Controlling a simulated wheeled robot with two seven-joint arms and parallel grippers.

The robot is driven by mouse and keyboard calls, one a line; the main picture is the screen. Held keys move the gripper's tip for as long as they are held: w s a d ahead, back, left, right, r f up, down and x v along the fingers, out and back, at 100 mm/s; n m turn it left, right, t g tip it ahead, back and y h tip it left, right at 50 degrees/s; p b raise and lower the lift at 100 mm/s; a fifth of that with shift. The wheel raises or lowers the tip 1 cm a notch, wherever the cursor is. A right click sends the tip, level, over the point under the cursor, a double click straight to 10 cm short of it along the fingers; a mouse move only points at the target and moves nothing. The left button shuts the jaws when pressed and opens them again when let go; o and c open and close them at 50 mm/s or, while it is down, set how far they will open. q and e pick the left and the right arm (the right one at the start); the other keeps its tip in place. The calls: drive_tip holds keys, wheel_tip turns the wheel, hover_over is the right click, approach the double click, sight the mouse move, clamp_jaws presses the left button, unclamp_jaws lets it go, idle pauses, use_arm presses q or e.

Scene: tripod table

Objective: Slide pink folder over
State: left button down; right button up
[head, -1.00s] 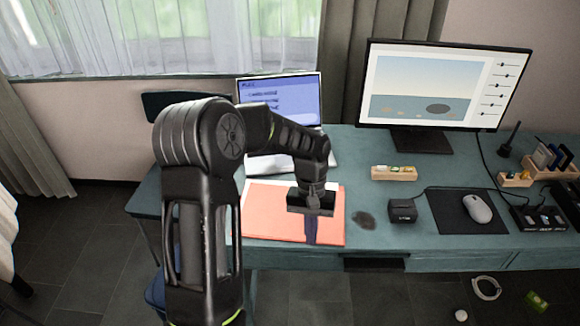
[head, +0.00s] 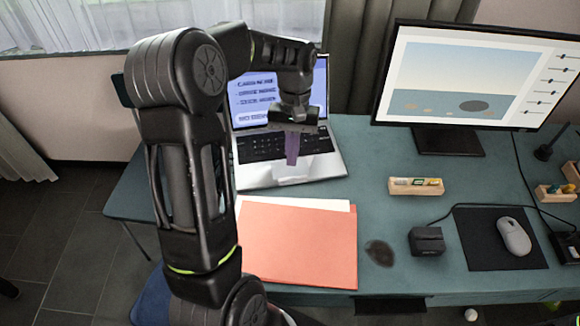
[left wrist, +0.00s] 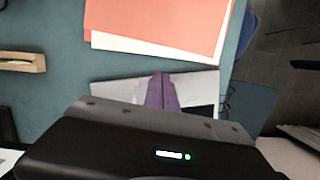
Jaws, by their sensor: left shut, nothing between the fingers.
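The pink folder (head: 298,245) lies flat on the teal desk near its front edge, with white paper showing along its far edge. In the left wrist view the folder (left wrist: 165,22) is at the top. My left gripper (head: 292,160) is above the open laptop (head: 290,172), beyond the folder and apart from it. Its purple fingers are shut with nothing between them. They also show in the left wrist view (left wrist: 162,92), in front of the laptop's pale palm rest. My arm hides part of the folder's left side and the laptop. My right gripper is not in view.
A monitor (head: 465,80) stands at the back right. A small wooden tray (head: 415,187), a black box (head: 427,241), and a mouse (head: 513,236) on a dark pad (head: 475,250) are right of the folder. Bare desk lies between laptop and tray.

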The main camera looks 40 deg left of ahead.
sight(290, 197)
use_arm(q)
drive_tip(key=shift+d, duration=0.1)
idle(0.3)
drive_tip(key=p+x, duration=0.1)
drive_tip(key=x, duration=0.9)
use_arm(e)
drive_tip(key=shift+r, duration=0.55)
